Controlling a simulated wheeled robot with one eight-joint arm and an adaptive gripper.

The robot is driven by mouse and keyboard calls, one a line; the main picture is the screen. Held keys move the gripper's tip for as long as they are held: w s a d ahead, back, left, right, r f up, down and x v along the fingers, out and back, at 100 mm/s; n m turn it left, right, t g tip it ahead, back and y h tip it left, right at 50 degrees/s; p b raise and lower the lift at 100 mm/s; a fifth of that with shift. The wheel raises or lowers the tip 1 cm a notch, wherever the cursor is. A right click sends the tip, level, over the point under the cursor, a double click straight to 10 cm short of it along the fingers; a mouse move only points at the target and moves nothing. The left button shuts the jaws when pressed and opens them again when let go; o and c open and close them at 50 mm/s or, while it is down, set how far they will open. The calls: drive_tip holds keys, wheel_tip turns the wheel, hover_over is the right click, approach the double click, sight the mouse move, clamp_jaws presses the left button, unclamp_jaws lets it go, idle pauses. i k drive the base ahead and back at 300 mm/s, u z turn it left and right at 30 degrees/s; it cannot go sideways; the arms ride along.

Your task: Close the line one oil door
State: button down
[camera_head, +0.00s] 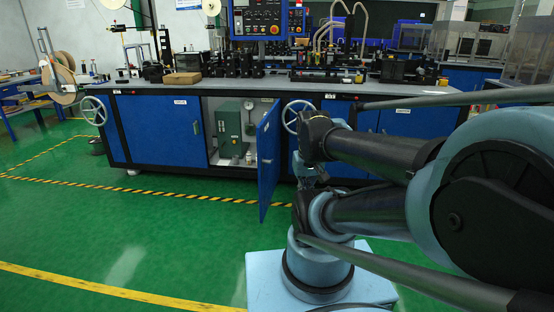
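The blue oil door (269,160) stands open on the front of the long blue machine cabinet. It swings out toward me at a wide angle, with its lower end over the green floor. Left of it, the open compartment (215,104) shows a green box-shaped unit (229,128), a round white gauge and small fittings. The door hides the compartment's right part. My arm (375,150) reaches in from the right, its dark joint right of the door in the picture. I cannot make out my gripper's fingers; no gap between arm and door can be judged.
Handwheels (299,116) and (93,110) stick out from the cabinet front. Other blue doors (160,130) are shut. A yellow-black floor stripe (150,190) runs before the cabinet. The green floor (130,230) in front and left of the open door is clear.

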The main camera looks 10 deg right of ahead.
sight(268, 130)
drive_tip(key=z, duration=0.05)
drive_tip(key=i, duration=1)
drive_tip(key=u, duration=0.05)
